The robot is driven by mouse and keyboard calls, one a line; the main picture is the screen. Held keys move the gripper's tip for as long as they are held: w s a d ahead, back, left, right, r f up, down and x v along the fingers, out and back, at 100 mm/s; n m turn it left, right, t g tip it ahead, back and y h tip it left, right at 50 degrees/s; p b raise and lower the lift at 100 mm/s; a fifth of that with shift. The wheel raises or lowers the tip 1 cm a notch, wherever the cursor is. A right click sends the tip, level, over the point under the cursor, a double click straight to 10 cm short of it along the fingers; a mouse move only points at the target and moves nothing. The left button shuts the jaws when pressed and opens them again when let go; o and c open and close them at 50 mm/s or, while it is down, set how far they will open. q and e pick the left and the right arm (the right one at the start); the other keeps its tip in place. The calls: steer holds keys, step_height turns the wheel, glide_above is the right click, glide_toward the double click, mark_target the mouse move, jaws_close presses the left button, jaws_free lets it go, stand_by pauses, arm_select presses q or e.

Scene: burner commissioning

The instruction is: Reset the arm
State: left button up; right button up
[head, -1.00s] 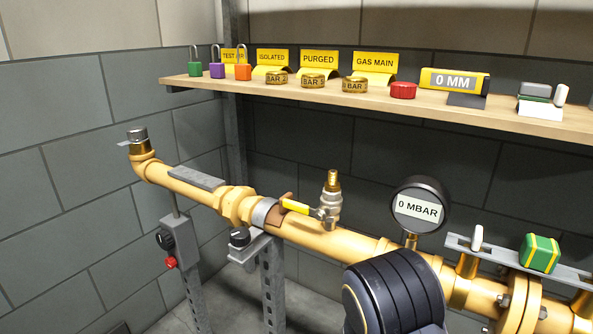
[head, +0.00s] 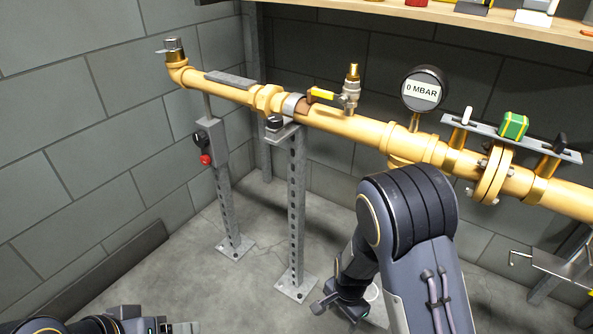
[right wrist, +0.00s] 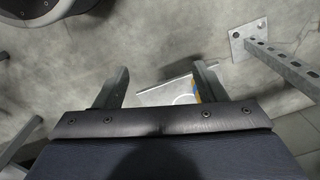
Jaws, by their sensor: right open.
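My right arm reaches down in front of the pipe. Its gripper (head: 337,309) is low over the floor, empty and apart from the pipework. In the right wrist view its two fingers (right wrist: 161,78) stand wide apart, with the floor below and nothing between them in grip. Part of my left arm shows at the bottom left corner in the head view, with what looks like its gripper (head: 180,327) cut by the frame edge; its jaws cannot be made out.
The yellow gas pipe (head: 350,126) crosses the back, with a gauge (head: 422,90) reading 0 MBAR and a yellow-handled valve (head: 322,94). Steel posts (head: 296,210) hold it. A wooden shelf (head: 480,22) is at the top right. The floor (head: 215,290) at the left is mostly clear.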

steer(key=s+d+r+n+t+y, duration=0.1)
steer(key=s+d+r+n+y, duration=0.1)
steer(key=r, duration=0.7)
steer(key=s+d+r+n+t+y, duration=0.1)
steer(key=s+d+r+n+y, duration=0.15)
steer(key=r, duration=0.75)
steer(key=s+d+r+n+t, duration=0.45)
steer(key=s+r, duration=0.25)
steer(key=s, duration=0.4)
arm_select(q)
step_height(320, 180, up, 32)
steer(key=p, duration=3.2)
steer(key=shift+w+r+p, duration=0.25)
steer(key=shift+p, duration=0.05)
arm_select(e)
step_height(320, 180, up, 33)
steer(key=shift+s+d+g+h, duration=0.15)
steer(key=shift+g+h, duration=0.3)
